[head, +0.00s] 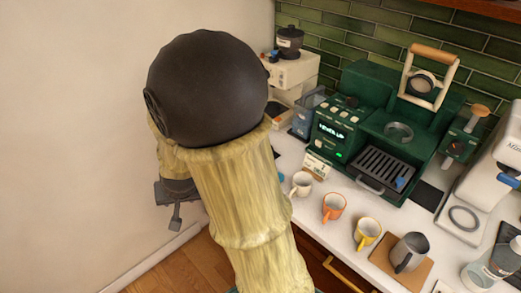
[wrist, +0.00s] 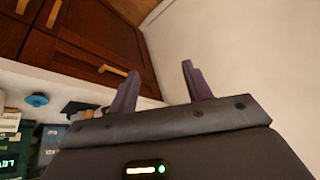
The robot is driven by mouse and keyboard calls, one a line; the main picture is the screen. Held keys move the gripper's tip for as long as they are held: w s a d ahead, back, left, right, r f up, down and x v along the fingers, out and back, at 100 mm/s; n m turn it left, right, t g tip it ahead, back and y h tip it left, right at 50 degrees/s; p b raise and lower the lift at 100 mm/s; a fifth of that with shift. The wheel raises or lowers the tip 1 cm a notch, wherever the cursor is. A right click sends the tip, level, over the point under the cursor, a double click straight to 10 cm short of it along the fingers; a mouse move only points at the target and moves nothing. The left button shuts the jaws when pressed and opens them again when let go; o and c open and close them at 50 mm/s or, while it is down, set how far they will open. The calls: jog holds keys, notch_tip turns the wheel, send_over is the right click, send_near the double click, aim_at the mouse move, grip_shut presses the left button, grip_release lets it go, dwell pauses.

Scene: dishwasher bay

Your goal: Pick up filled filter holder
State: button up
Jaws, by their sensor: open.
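No filled filter holder can be clearly made out. A small blue round item (wrist: 36,100) with a dark piece (wrist: 78,107) beside it lies on the counter in the wrist view; I cannot tell whether it is the holder. In the head view a blue bit (head: 281,178) shows at the edge of my arm, which hides part of the counter. My gripper (head: 175,218) hangs at the left by the wall, away from the counter. In the wrist view its two fingers (wrist: 160,70) are apart with nothing between them.
A green coffee machine (head: 390,135) stands on the white counter (head: 397,213). A grinder (head: 292,68) is behind it at left. A white mug (head: 301,184), orange mug (head: 334,207), yellow mug (head: 367,234) and metal pitcher (head: 408,252) line the front. Wooden cabinets (wrist: 85,45) are below.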

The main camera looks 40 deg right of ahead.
jog(key=w+d+f+m+t+h, duration=0.1)
jog(key=w+d+m+h, duration=0.15)
jog(key=w, duration=0.35)
jog(key=d+f+m+g+h, duration=0.1)
jog(key=d+m+g+h, duration=0.3)
jog(key=d+m+h, duration=0.6)
jog(key=d+p, duration=0.1)
jog(key=d, duration=0.1)
jog(key=shift+d+m+h, duration=0.3)
jog(key=shift+m+h, duration=0.05)
jog(key=shift+f, duration=0.1)
jog(key=p+x, duration=0.1)
jog(key=x, duration=1.1)
jog(key=shift+d+f+p, duration=0.1)
jog(key=shift+f+p, duration=0.05)
jog(key=shift+p, duration=0.15)
